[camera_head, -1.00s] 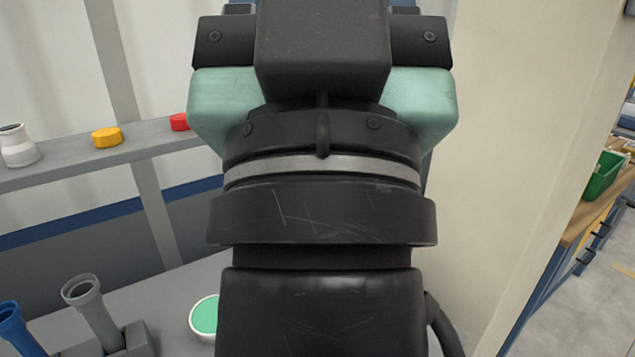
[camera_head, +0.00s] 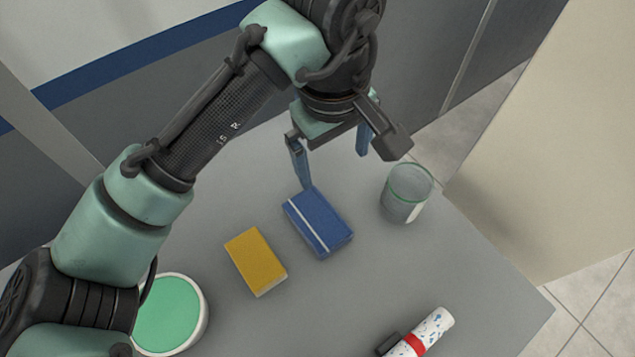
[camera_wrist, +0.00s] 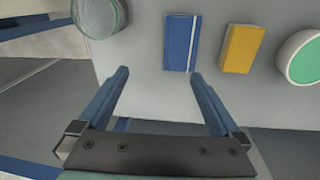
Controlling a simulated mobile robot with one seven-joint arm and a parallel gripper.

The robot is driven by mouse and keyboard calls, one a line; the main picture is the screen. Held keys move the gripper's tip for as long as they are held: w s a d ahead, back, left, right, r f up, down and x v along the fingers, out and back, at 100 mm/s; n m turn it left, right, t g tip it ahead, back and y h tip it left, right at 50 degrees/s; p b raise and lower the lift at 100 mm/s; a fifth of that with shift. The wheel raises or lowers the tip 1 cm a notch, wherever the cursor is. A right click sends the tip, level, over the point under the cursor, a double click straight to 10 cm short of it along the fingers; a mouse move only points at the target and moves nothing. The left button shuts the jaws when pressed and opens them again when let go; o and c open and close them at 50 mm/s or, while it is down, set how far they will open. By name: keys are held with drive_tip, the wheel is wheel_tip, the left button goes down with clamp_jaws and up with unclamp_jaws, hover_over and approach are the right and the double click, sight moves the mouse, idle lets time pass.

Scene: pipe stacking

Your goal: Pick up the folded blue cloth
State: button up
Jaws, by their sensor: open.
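The folded blue cloth (camera_head: 319,223) is a small flat block with a white stripe along one side. It lies on the grey table between the yellow sponge and the glass. My gripper (camera_head: 334,170) is above the table behind the cloth, pointing down, its two blue fingers apart and empty. In the wrist view the cloth (camera_wrist: 180,43) is at top centre, beyond the open fingertips of my gripper (camera_wrist: 158,73). The fingers do not appear to touch it. Nothing hides the cloth in the wrist view.
A clear glass (camera_head: 406,194) stands right of the cloth, near the table edge. A yellow sponge (camera_head: 256,261) lies left of it. A green-topped round container (camera_head: 169,312) and a speckled white cylinder with a red band (camera_head: 433,328) are nearer. The table (camera_head: 345,300) is bare in front of the cloth.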

wheel_tip(320, 180, down, 2)
drive_tip(key=s+a+f+g, duration=0.1)
drive_tip(key=s+a, duration=0.1)
drive_tip(key=b, duration=0.1)
hover_over(318, 218)
drive_tip(key=shift+n+y, duration=0.3)
drive_tip(key=shift+n, duration=0.1)
wheel_tip(318, 218, down, 5)
drive_tip(key=shift+f, duration=0.15)
drive_tip(key=shift+f+b, duration=0.75)
drive_tip(key=shift+f, duration=2.25)
drive_tip(key=shift+c, duration=0.2)
drive_tip(key=c, duration=1.1)
drive_tip(key=shift+o, duration=0.2)
wheel_tip(318, 218, up, 10)
drive_tip(key=p, duration=0.2)
